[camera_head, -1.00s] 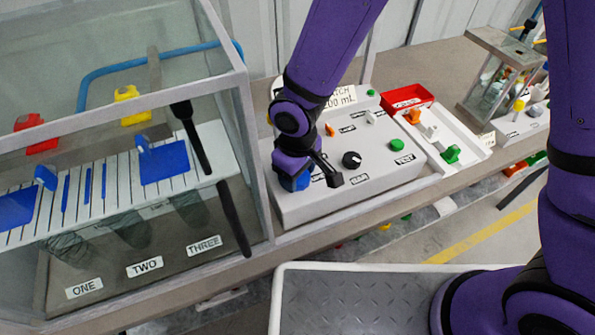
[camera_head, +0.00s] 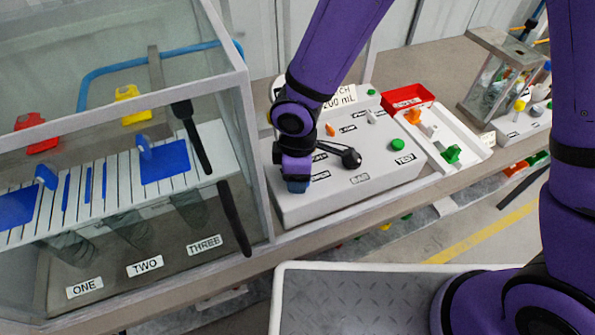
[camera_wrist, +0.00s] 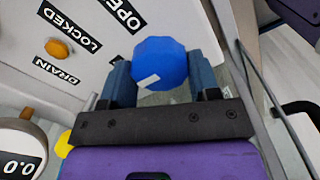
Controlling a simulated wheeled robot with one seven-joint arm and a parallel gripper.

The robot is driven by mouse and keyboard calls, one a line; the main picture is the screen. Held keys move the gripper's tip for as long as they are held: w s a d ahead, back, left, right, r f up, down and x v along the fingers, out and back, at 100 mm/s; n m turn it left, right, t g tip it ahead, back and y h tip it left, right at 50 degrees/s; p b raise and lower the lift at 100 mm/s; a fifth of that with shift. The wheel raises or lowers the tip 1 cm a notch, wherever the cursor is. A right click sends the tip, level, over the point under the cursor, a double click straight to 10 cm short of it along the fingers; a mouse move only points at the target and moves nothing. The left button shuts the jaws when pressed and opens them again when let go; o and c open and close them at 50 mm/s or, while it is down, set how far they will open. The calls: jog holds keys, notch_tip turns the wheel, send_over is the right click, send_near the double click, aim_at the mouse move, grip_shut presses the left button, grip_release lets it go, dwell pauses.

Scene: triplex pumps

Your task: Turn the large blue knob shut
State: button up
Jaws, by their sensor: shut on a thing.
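The large blue knob (camera_wrist: 160,62) shows in the wrist view, with a small white mark on its face on the side toward my gripper. My gripper (camera_wrist: 161,72) has one blue-grey finger on each side of the knob and is shut on it. The panel beside the knob carries the labels OPEN, LOCKED and DRAIN. In the head view my gripper (camera_head: 297,186) is at the front left of the grey-white control panel (camera_head: 310,207). It hides the knob there.
A glass-walled case (camera_head: 256,170) stands close to the left of my gripper. The panel also bears a black knob (camera_head: 352,158), a green button (camera_head: 397,144) and an orange knob (camera_head: 330,129). A red tray (camera_head: 408,96) and a white holder with coloured pieces are to the right.

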dwell(0.4)
jog(key=o, duration=0.9)
notch_tip(320, 180, up, 11)
jog(key=shift+f, duration=0.1)
dwell(0.4)
